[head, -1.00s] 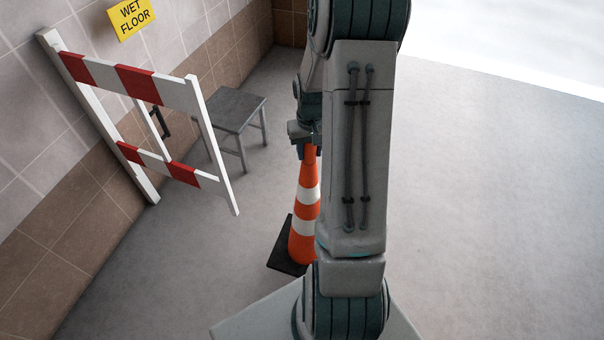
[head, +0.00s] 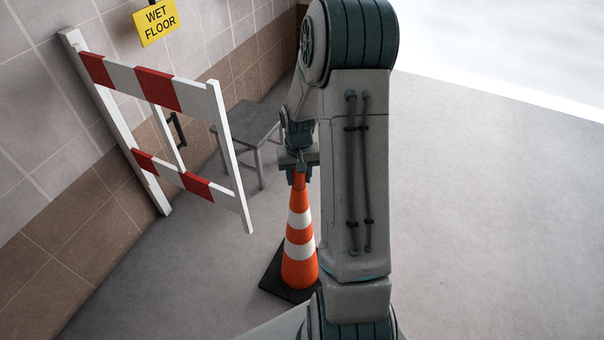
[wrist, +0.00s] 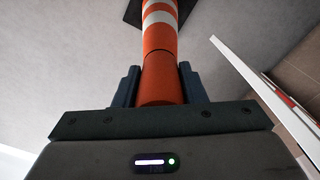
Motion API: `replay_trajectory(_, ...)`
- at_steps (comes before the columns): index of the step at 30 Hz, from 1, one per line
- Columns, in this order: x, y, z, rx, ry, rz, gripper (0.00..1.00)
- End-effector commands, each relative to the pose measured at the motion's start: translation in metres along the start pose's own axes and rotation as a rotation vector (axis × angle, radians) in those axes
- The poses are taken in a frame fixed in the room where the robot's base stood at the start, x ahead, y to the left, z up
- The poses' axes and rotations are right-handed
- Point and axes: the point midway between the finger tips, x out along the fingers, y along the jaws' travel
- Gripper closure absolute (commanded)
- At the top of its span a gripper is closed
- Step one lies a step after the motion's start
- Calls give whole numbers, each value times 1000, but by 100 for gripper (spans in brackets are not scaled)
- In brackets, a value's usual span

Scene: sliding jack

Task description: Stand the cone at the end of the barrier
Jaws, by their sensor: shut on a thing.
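The orange cone (head: 300,230) with white bands and a black square base is upright in the head view, right of the barrier. My gripper (head: 299,174) is shut on the cone's top. In the wrist view, the cone (wrist: 160,64) runs away between both fingers of my gripper (wrist: 159,88). The red-and-white barrier (head: 160,88) has white posts and stands out from the tiled wall. Its near post (head: 232,160) is left of the cone, with a gap of floor between. My arm hides part of the base's right side, and I cannot tell whether the base touches the floor.
A grey stool (head: 252,122) stands behind the barrier, near the wall. A yellow wet floor sign (head: 156,22) is on the tiled wall (head: 40,150). The grey floor (head: 490,220) is clear to the right of my arm.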

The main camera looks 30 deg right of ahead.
Motion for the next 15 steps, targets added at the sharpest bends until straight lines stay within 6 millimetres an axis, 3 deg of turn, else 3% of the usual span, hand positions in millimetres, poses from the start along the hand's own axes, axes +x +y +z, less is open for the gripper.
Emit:
replay_trajectory(6, 26, 2, -1, 1, 3, 0, 100)
replay_trajectory(15, 25, 3, -1, 5, 4, 0, 100)
